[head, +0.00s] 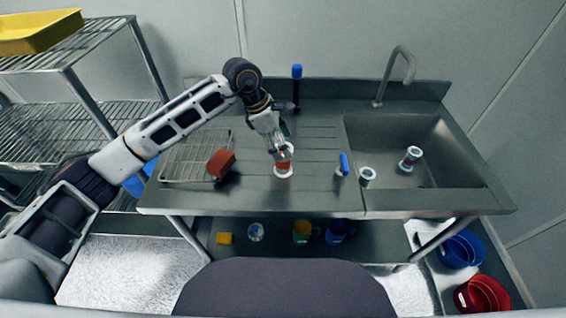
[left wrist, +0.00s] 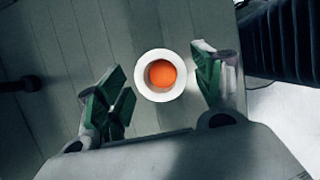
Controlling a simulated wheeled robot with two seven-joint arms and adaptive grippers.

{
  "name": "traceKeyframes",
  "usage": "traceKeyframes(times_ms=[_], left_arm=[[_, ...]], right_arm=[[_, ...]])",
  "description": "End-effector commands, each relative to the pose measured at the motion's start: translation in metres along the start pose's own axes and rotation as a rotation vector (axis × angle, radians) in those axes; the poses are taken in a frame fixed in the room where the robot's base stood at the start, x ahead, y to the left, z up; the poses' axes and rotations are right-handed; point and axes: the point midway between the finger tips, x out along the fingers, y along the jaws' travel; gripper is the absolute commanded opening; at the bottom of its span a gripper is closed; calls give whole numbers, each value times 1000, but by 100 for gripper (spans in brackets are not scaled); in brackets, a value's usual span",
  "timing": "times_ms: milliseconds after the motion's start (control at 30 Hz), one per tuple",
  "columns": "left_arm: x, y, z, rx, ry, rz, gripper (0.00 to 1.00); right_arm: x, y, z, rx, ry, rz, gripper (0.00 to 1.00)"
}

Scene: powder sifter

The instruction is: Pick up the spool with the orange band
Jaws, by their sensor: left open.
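The spool with the orange band (head: 283,168) stands upright on the steel counter, left of the sink. In the left wrist view the spool (left wrist: 142,82) shows end-on from above as a white ring with an orange centre. My left gripper (head: 275,148) points down over the spool and partly covers its top in the head view. Its green-padded fingers (left wrist: 160,80) are open, one on each side of the spool, with gaps on both sides. My right gripper is not in view.
Another spool (head: 410,158) is in the sink (head: 385,132). A white-rimmed piece (head: 367,176) stands by the sink's left edge, beside a blue-handled item (head: 344,164). A red-brown block (head: 221,163) lies on the wire rack (head: 180,165). A blue-topped item (head: 297,72) stands behind.

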Motion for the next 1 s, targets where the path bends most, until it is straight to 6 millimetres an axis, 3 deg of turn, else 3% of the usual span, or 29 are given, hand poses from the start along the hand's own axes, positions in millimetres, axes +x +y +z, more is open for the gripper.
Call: traceKeyframes(times_ms=[133, 400, 667, 1000], left_arm=[[14, 0, -1, 0, 1, -1, 67], [16, 0, 0, 0, 0, 0, 67], [20, 0, -1, 0, 0, -1, 67], [54, 2, -8, 0, 0, -1, 67]], right_arm=[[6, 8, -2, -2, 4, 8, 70], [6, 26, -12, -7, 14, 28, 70], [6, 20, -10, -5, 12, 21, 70], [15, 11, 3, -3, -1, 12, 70]])
